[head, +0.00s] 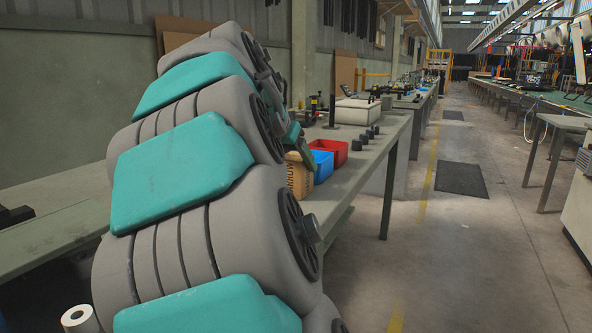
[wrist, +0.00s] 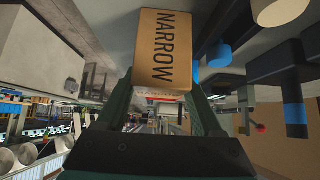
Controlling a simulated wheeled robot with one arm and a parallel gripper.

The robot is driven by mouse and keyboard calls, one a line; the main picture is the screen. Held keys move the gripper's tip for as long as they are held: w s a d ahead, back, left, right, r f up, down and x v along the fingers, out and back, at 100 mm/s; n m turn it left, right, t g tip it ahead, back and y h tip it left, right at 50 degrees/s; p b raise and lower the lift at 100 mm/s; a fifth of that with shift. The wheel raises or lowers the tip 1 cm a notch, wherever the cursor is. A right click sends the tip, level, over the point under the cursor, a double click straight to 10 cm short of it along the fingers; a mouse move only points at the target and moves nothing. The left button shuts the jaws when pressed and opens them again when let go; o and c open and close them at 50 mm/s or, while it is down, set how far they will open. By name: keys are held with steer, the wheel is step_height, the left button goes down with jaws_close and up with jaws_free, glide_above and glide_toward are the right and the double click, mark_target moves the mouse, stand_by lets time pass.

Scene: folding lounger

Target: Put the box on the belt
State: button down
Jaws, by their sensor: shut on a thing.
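The box (head: 299,178) is brown cardboard with dark lettering. In the wrist view the box (wrist: 168,35) shows the word NARROW on its face. My gripper (wrist: 163,82) is shut on it, with a dark green finger on each side. In the head view my large grey and teal arm hides much of the gripper and part of the box. The box is at the near workbench (head: 366,165); I cannot tell whether it touches the top. A long line with a green top (head: 553,97) runs along the far right; I cannot tell whether it is the belt.
A blue bin (head: 322,167) and a red bin (head: 331,149) stand on the bench just beyond the box. Several dark cylinders (head: 368,134) and a pale case (head: 356,111) stand farther along. The aisle floor (head: 440,260) to the right is open, with dark mats (head: 461,180).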

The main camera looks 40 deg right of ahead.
steer(key=shift+r, duration=0.15)
step_height(320, 180, up, 9)
steer(key=shift+w+f, duration=0.1)
steer(key=shift+f, duration=0.1)
steer(key=shift+r, duration=0.55)
